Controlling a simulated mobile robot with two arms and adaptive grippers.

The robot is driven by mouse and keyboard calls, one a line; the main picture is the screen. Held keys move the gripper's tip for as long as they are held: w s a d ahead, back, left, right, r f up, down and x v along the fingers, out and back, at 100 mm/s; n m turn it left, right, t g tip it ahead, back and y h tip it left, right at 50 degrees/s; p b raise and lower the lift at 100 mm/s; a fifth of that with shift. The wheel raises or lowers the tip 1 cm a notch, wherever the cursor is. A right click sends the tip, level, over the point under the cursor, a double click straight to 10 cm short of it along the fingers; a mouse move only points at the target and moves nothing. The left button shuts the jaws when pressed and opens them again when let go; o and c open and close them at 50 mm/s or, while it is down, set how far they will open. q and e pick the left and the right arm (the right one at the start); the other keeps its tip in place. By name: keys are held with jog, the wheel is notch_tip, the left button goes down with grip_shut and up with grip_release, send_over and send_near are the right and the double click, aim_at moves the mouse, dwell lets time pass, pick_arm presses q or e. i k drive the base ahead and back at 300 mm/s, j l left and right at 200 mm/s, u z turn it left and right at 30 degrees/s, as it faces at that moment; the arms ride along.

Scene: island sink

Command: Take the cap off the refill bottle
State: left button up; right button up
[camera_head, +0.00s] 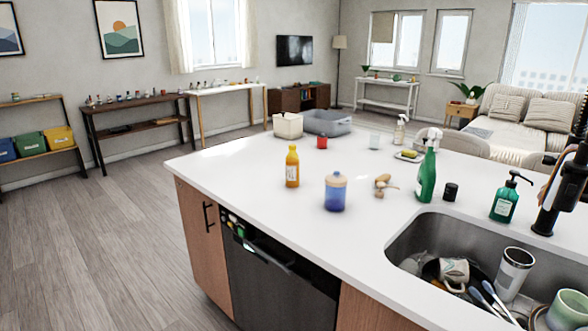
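No label marks which one is the refill bottle. A green spray bottle (427,172) with a white and green trigger head stands behind the sink. A green pump bottle (504,203) with a black pump stands to its right. Neither of my grippers shows in this view.
The sink (410,238) holds a mug, a tumbler and utensils. A black tap (547,210) rises at its right. A red cup (322,142), brown knobbly items (381,185), a black cup (450,192) and a grey tub (327,122) stand on the counter. The counter's front left is clear.

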aim_at(292, 159)
jog(key=i+j+z, duration=0.15)
jog(key=i+j, duration=0.2)
jog(key=i+j+z, duration=0.2)
jog(key=j, duration=0.3)
jog(key=i+j+z, duration=0.15)
jog(key=i+j, duration=0.2)
jog(key=j, duration=0.1)
